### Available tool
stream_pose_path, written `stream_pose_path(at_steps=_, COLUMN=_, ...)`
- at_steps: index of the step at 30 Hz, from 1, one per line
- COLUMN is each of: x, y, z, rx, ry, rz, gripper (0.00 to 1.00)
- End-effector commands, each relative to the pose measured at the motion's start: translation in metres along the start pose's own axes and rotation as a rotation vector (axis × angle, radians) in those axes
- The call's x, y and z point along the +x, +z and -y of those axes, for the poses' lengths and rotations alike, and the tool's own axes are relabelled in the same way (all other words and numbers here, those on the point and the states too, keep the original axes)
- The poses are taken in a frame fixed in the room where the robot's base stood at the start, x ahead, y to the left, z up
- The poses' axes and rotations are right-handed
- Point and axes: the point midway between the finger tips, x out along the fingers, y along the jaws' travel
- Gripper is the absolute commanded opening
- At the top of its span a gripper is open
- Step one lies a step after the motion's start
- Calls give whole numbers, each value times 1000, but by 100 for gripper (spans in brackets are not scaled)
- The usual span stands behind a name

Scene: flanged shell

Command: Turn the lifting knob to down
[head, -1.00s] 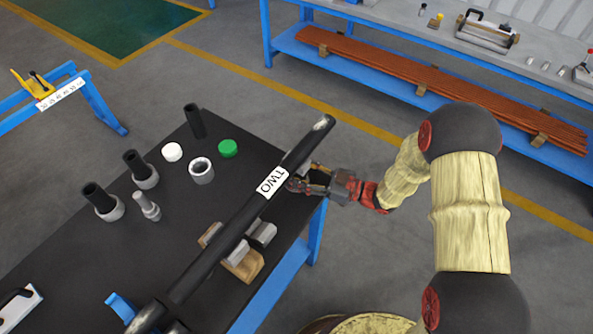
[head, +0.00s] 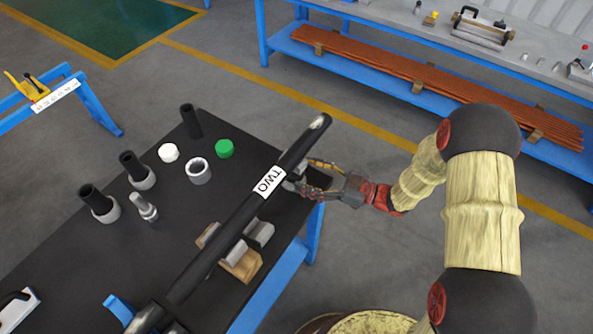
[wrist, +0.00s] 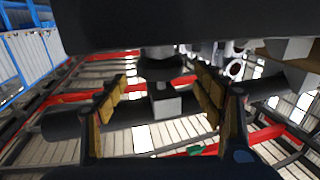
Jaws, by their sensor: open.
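A long black pipe (head: 222,238) with a white label reading TWO lies at a slant over the dark table. My gripper (head: 303,178) is at the right side of the pipe, next to the label, with its fingers apart. In the wrist view, my gripper (wrist: 162,90) is open, one finger on each side of a small grey block (wrist: 165,104). The block sits below a dark round piece and may be the lifting knob; I cannot tell for sure. It lies between the fingers with gaps on both sides. No up or down marking is readable.
The dark table (head: 75,255) holds black-and-grey fittings, a white cap (head: 169,152), a grey ring (head: 199,171) and a green cap (head: 224,148). Behind, a blue-framed bench (head: 345,62) carries brown rods. Floor between them is clear.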

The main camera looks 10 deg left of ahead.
Motion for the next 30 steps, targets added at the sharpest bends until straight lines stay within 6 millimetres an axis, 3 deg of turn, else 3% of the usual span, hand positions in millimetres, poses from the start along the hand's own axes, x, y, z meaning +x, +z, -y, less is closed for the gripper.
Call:
stream_pose_path(at_steps=6, x=-44, y=0, z=-1, rx=1, ry=4, rz=1, gripper=68)
stream_pose_path(at_steps=12, x=-67, y=0, z=0, rx=0, ry=2, rz=0, gripper=68)
stream_pose_path(at_steps=30, x=-73, y=0, z=0, rx=0, ry=0, rz=1, gripper=68)
